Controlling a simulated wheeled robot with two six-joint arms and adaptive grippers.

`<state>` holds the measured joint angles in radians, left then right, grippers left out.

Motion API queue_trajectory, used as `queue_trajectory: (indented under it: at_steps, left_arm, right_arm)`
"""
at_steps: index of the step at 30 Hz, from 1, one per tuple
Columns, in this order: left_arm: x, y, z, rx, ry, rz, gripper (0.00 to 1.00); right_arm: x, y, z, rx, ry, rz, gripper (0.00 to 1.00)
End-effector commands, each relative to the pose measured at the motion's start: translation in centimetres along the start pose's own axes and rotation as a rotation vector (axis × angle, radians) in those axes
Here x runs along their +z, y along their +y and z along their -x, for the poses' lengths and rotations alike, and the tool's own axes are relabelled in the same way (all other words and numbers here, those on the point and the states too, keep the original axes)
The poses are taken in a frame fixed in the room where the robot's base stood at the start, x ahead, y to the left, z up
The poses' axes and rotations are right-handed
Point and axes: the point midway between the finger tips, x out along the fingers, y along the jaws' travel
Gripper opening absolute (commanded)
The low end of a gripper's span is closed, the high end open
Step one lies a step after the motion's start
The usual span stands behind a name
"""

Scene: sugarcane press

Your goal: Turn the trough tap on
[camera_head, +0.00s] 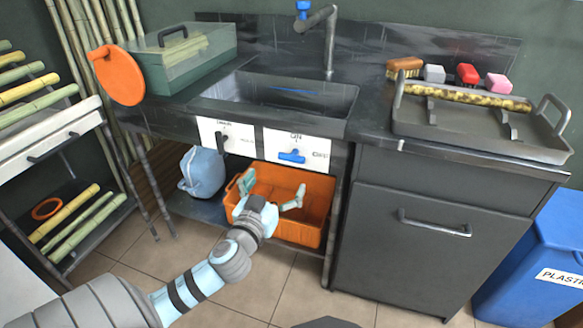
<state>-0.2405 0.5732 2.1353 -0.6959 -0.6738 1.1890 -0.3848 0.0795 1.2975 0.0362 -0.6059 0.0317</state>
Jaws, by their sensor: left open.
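The dark metal trough (285,100) is set into the counter, with a thin blue streak inside it. A grey tap (330,45) with a blue knob (303,9) stands behind its rim. Below the trough's front, a white label panel carries a blue lever handle (292,156), lying about level. A second panel to its left carries a dark handle (222,139). My left gripper (272,188) is open and empty, below the blue lever and in front of the orange crate, apart from the lever. My right gripper is out of view.
An orange crate (292,231) sits on the shelf under the trough, with a pale blue bag (203,172) to its left. A grey tray (480,130) with a cane piece lies on the right counter. A blue bin (537,258) stands at the far right.

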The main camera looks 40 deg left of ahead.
Motion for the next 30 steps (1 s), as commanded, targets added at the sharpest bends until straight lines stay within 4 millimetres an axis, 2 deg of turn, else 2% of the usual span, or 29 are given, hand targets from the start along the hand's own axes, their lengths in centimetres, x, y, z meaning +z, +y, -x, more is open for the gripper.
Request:
queue_trajectory:
  at_steps: [6,10,15,23,30]
  left_arm:
    - [0.2,0.0,-6.5,-0.003,0.001,0.002,0.96]
    - [0.3,-0.1,-9.4,-0.002,-0.002,0.002,0.96]
    - [0.2,0.0,-11.1,-0.001,-0.003,0.001,0.96]
    - [0.1,0.0,-11.3,0.0,-0.004,-0.001,0.96]
    - [0.1,0.0,-11.2,0.0,-0.004,-0.001,0.58]
  right_arm:
    - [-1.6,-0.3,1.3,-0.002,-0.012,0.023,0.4]
    - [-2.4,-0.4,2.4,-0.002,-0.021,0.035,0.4]
    - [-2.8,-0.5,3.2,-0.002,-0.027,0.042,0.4]
    - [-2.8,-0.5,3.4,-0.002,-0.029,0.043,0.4]
    - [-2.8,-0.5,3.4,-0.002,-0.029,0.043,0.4]
